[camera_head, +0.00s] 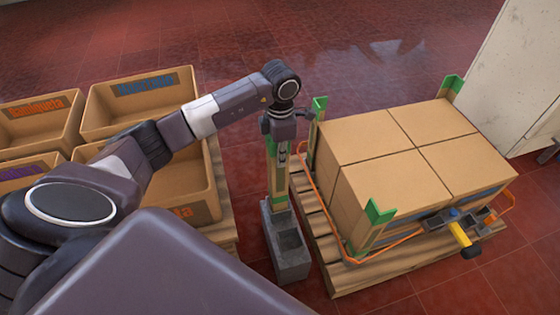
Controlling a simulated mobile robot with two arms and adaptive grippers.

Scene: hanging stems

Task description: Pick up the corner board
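A tan corner board (272,172) with green bands stands upright in a grey block-like holder (292,262) on the floor, left of the loaded pallet. My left gripper (281,150) points down at the top of this board. The gripper's wrist hides the board's upper end, and the fingers are too small and dark to tell whether they are open or closed around it. Other green-ended corner boards stand at the stack's corners: one at the left (317,120), one at the front (372,226) and one at the back (451,87). My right gripper is not in view.
Cardboard boxes (385,150) sit on a wooden pallet (350,279), with an orange strap (385,244) around the base. A strapping tool with a yellow handle (459,234) is at the front right. Open labelled bins (150,95) stand left; a pale cabinet (520,75) stands right.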

